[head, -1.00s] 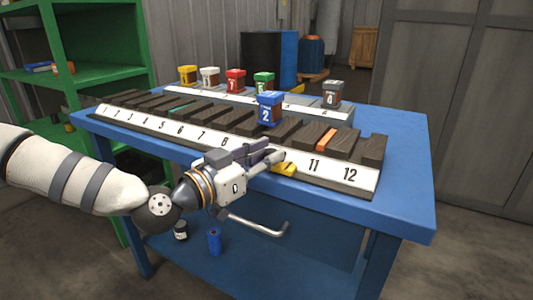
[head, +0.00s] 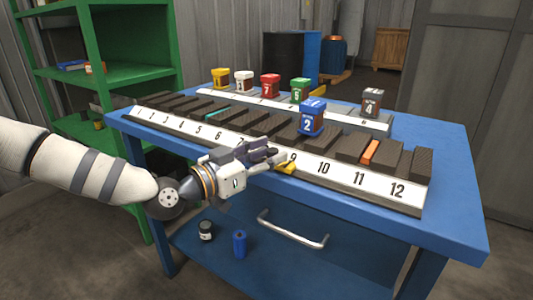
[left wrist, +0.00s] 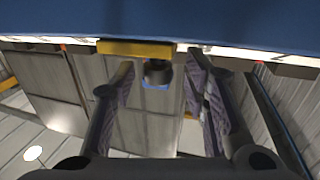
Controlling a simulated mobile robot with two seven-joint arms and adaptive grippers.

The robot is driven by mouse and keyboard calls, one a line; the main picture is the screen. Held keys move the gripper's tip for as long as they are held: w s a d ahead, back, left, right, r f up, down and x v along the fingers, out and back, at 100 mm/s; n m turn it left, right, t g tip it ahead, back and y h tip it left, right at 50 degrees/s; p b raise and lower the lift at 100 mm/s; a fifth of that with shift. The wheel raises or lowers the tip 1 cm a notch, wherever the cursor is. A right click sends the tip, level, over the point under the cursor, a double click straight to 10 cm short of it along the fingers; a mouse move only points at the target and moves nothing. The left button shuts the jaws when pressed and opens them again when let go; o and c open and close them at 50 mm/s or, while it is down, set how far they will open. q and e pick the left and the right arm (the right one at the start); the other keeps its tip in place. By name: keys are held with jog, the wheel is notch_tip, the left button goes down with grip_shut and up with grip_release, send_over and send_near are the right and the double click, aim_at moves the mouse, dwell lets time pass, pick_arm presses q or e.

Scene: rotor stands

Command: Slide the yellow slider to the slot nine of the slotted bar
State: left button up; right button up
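The yellow slider (head: 288,168) sits on the front edge of the slotted bar (head: 347,179), just below the printed 9 in the head view. My left gripper (head: 274,159) is at the bar's front, with its fingertips just left of the slider and partly over the area near 8. In the left wrist view, which looks upside down, the yellow slider (left wrist: 137,48) is beyond the fingertips. The fingers of the left gripper (left wrist: 160,80) stand apart with a clear gap. Whether a finger touches the slider I cannot tell. My right gripper is not in view.
A blue box marked 2 (head: 313,118) stands on the bar. Several coloured boxes stand on a rack behind, with a grey one marked 4 (head: 372,102). A green shelf (head: 112,60) is at left.

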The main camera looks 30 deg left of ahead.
pick_arm(q)
jog(key=v, duration=1.2)
dwell(0.5)
